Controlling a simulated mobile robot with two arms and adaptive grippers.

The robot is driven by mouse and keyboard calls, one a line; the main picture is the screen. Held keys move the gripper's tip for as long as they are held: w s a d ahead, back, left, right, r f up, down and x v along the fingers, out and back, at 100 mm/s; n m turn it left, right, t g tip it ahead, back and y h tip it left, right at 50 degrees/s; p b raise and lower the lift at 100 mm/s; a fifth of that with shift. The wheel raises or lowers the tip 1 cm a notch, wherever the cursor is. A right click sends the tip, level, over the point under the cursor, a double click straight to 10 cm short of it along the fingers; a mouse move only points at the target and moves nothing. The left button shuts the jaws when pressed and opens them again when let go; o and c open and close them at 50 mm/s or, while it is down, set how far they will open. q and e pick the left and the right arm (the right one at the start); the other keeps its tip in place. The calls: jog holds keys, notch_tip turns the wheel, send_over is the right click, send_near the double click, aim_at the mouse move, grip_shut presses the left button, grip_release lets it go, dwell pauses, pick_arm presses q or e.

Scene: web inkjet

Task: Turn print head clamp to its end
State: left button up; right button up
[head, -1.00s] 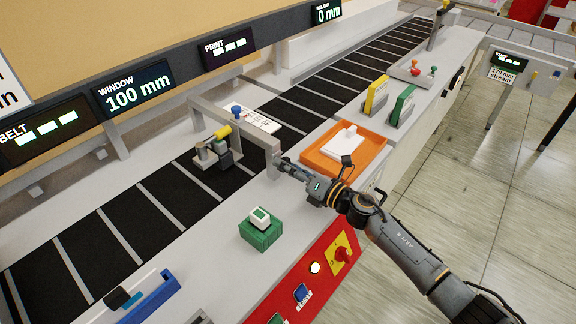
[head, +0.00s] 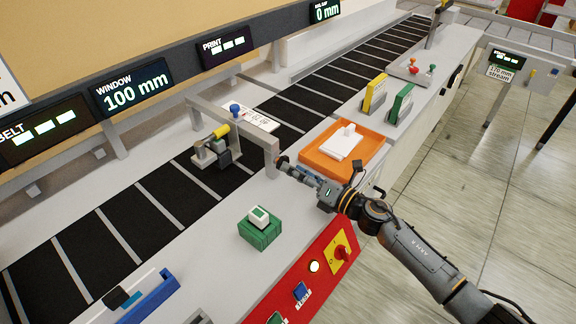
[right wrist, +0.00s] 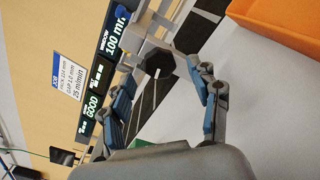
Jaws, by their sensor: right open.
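The print head (head: 217,145), with a yellow cylinder on it, sits over the belt beside a grey gantry frame (head: 233,122). A dark knob (head: 282,161), which looks like the clamp, is at the near post of the frame. In the right wrist view the dark, many-sided knob (right wrist: 158,62) lies ahead between the finger lines. My right gripper (head: 297,171) is close to the knob, on its near right side. Its blue-padded fingers (right wrist: 168,82) are apart and empty in the right wrist view. I cannot tell whether they touch the knob. My left gripper is not in view.
An orange tray (head: 367,158) with a white block (head: 345,143) is just beyond my right gripper. A green block (head: 261,233) stands on the ledge at the near left. A red panel (head: 318,262) with a rotary switch is below. The ledge between is clear.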

jog(key=v, duration=0.8)
jog(key=shift+s+d, duration=0.25)
